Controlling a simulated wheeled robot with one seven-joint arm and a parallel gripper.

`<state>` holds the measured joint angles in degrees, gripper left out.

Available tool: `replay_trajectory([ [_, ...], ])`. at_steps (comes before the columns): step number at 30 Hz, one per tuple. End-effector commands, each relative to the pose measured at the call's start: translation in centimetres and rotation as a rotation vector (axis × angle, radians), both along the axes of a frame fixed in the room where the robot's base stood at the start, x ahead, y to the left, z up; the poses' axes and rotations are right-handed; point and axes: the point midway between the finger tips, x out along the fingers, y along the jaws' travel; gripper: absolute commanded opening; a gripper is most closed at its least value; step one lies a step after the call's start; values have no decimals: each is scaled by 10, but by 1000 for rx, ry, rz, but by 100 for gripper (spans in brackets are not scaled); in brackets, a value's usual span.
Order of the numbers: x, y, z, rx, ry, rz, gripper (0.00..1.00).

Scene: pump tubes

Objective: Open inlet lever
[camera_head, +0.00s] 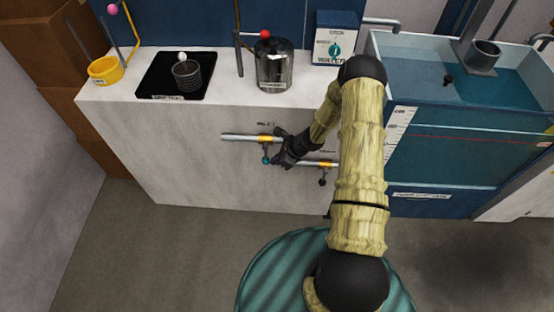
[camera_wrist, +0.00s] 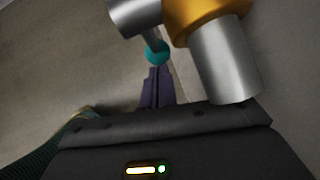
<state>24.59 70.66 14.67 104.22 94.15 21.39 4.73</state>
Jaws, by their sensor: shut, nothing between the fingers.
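The inlet lever with its teal ball knob (camera_head: 266,160) hangs down from the orange-banded pipe on the front of the white counter. In the wrist view the teal knob (camera_wrist: 157,53) sits just beyond my fingertips, on a short metal stem. My gripper (camera_head: 275,160) is at the right side of the knob. In the wrist view my gripper's fingers (camera_wrist: 157,75) are shut together and hold nothing. They look very close to the knob; I cannot tell whether they touch it. The orange collar (camera_wrist: 203,14) is at the upper right.
A second lever with a dark knob (camera_head: 322,182) hangs from the pipe to the right, near my forearm. A blue water tank (camera_head: 440,130) stands at the right. The counter top (camera_head: 225,90) holds a metal canister (camera_head: 273,68). Clear floor lies in front at left.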

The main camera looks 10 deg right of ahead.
Motion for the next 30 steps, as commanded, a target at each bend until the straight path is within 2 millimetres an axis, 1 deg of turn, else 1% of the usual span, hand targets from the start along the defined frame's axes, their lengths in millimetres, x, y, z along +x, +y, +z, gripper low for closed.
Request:
replay_trajectory([
  [1,0,0,-3,15,-4,-1,0],
  [5,1,3,-5,56,-17,-2,0],
  [11,4,11,-12,174,-56,-4,0],
  [20,10,30,-17,429,-138,-4,0],
  [30,17,53,-15,738,-239,-3,0],
])
